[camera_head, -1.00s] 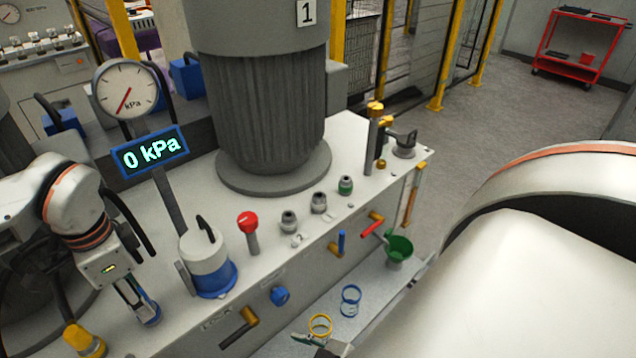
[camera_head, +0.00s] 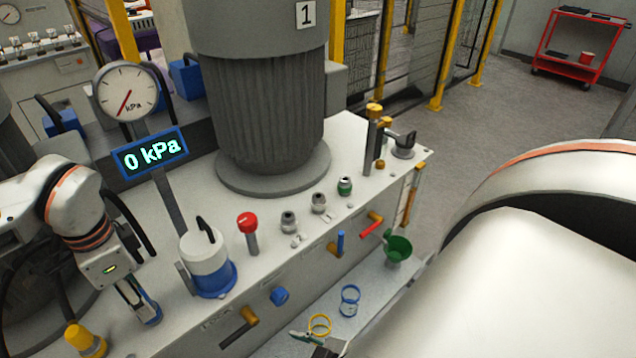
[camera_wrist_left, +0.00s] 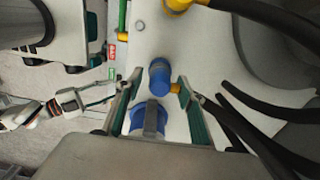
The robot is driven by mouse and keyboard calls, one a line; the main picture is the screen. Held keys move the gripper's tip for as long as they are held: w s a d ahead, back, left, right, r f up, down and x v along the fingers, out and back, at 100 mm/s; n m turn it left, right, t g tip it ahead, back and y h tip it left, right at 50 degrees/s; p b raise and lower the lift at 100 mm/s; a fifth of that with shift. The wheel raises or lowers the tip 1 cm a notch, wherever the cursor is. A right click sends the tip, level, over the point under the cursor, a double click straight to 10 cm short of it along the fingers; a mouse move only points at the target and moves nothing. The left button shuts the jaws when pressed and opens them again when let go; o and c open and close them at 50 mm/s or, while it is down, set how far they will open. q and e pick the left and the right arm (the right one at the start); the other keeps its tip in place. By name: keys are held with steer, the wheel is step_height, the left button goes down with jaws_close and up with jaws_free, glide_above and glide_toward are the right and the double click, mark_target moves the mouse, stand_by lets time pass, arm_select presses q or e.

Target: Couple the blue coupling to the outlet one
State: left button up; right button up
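A blue coupling (camera_wrist_left: 160,77) with a yellow fitting at its side lies between and just beyond my left fingertips in the left wrist view. My left gripper (camera_wrist_left: 160,88) is open, with a gap on each side of the coupling. In the head view my left gripper (camera_head: 147,308) is low at the left, beside the white-and-blue canister (camera_head: 207,265); the coupling is mostly hidden there. Two grey outlet stubs (camera_head: 289,221) and (camera_head: 319,203) and a green-banded one (camera_head: 345,186) stand in a row on the deck. Their numbers are too small to read surely. My right gripper (camera_head: 305,338) barely shows at the bottom.
A red knob (camera_head: 247,222) stands between the canister and the outlets. A gauge (camera_head: 126,90) above a display reading 0 kPa (camera_head: 150,152) rises behind. A yellow coupling (camera_head: 85,340) is at lower left. Black hoses (camera_wrist_left: 260,125) run beside my left gripper.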

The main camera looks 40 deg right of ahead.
arm_select(q)
jaws_close()
steer(key=shift+r+p, duration=0.7)
steer(key=shift+r, duration=0.45)
steer(key=shift+r+p, duration=0.9)
steer(key=shift+r, duration=0.95)
